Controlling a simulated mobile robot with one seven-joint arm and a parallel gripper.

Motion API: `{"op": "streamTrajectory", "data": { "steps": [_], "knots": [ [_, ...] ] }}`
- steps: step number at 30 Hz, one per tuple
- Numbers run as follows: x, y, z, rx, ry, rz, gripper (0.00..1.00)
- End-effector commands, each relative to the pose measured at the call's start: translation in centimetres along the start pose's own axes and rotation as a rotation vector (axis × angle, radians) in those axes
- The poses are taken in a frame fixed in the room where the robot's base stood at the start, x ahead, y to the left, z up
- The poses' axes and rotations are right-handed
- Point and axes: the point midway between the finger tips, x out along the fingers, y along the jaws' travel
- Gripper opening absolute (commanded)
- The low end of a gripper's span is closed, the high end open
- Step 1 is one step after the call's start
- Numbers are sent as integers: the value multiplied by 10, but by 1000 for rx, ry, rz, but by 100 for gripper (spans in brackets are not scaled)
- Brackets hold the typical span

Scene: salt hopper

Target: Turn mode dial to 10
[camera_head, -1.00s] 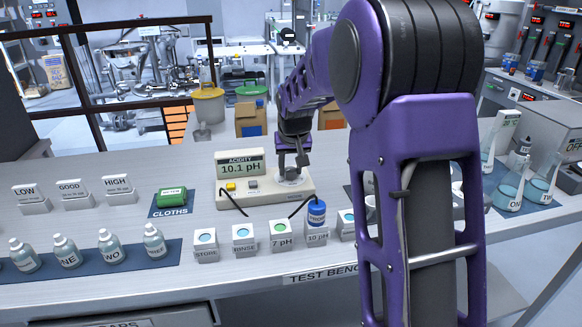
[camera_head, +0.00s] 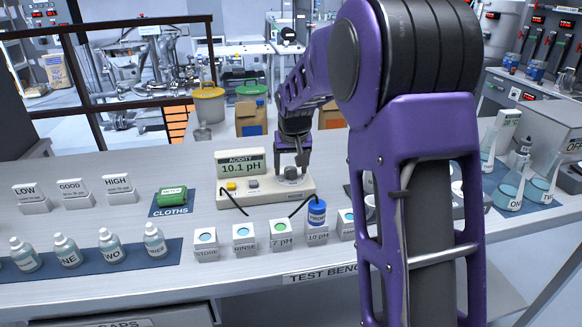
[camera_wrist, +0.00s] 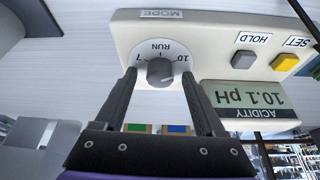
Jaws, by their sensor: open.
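The mode dial (camera_wrist: 161,73) is a grey knob on a white round scale marked 7, RUN and 10, on the pale pH meter (camera_head: 262,198). The meter's display (camera_wrist: 247,103) reads 10.1 pH. My gripper (camera_wrist: 160,78) is open, with one dark finger on each side of the knob and a gap to each. I cannot tell exactly which mark the knob points to. In the head view, my gripper (camera_head: 296,160) is just above the dial (camera_head: 291,174) at the meter's right end.
A yellow SET button (camera_wrist: 285,62) and a grey HOLD button (camera_wrist: 243,60) sit beside the dial. A blue probe (camera_head: 317,211) stands at the 10 pH cup, in front of the meter. Several cups line the bench front; bottles (camera_head: 155,240) stand at left, flasks (camera_head: 510,187) at right.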

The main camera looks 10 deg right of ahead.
Motion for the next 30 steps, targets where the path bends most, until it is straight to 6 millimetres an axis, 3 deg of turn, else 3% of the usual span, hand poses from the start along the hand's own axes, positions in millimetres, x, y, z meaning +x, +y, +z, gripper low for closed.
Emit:
{"op": "streamTrajectory", "data": {
  "steps": [5, 21, 30],
  "knots": [
    [-23, 0, -2, 0, 4, -1, 72],
    [-147, 0, -1, 0, 3, -1, 72],
    [-172, 0, 0, 0, -1, 0, 72]
  ]
}}
